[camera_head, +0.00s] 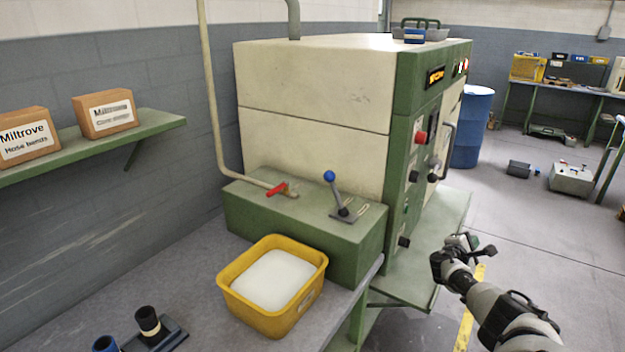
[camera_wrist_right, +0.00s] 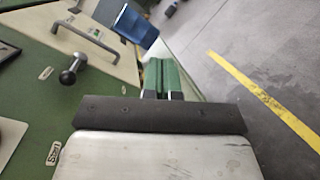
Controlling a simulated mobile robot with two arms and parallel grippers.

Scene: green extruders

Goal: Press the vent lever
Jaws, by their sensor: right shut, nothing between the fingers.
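A grey lever with a blue ball (camera_head: 330,176) stands tilted in a slotted plate on top of the green box beside the extruder. A short lever with a black ball (camera_wrist_right: 72,75) sticks out of the green front panel in the right wrist view. No readable label tells which is the vent lever. My right gripper (camera_head: 462,243) is out in front of the machine, right of its green shelf, apart from both levers. In the right wrist view its fingers (camera_wrist_right: 162,94) are shut and empty. My left gripper is out of view.
A red-handled valve (camera_head: 277,189) sits beside the blue-ball lever. A yellow tub (camera_head: 229,292) of white material stands on the bench in front. The extruder's green shelf (camera_head: 408,284) juts out below its panel.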

